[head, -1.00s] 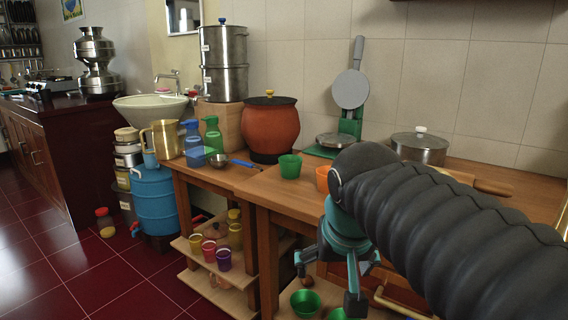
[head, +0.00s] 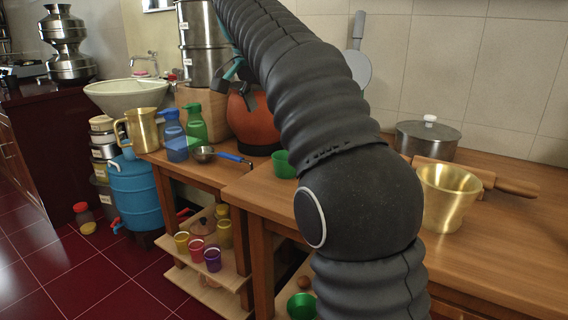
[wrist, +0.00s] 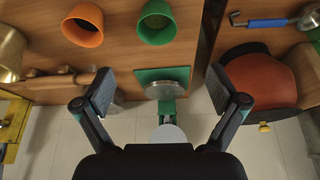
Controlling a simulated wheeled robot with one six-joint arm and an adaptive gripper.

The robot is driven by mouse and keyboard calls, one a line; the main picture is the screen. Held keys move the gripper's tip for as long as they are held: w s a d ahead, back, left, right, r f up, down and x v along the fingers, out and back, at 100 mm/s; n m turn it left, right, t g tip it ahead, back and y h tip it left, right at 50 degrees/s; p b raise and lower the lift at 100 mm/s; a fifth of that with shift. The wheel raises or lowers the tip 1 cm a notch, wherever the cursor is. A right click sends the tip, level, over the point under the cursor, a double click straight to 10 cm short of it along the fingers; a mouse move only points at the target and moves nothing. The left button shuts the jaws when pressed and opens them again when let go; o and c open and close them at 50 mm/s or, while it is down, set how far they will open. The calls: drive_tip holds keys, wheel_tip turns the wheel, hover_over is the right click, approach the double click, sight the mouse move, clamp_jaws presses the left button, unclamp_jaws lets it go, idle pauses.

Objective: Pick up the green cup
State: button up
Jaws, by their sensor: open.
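A green cup (head: 283,165) stands on the wooden table, partly hidden behind my arm in the head view. In the wrist view the green cup (wrist: 157,22) is at the top middle, its open mouth showing and nothing in it that I can see. My gripper (wrist: 162,88) is open and empty, its two fingers spread wide, with the cup beyond and apart from them. In the head view only a small part of the gripper shows behind my arm, near the orange-brown pot. Another green cup (head: 301,306) sits on the lower shelf.
An orange cup (wrist: 83,24) stands beside the green cup. A green-based press (wrist: 163,77) is close by.

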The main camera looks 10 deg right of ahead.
drive_tip(key=b+x, duration=0.2)
drive_tip(key=x, duration=0.6)
drive_tip(key=shift+a+f, duration=0.15)
drive_tip(key=shift+f, duration=0.05)
drive_tip(key=x, duration=0.1)
drive_tip(key=b+x, duration=0.1)
drive_tip(key=x, duration=0.1)
drive_tip(key=b+x, duration=0.1)
drive_tip(key=shift+s+f, duration=0.2)
drive_tip(key=shift+s, duration=0.15)
drive_tip(key=shift+w+d+f, duration=0.15)
drive_tip(key=shift+d+f, duration=0.15)
drive_tip(key=shift+f, duration=0.2)
drive_tip(key=c, duration=1.2)
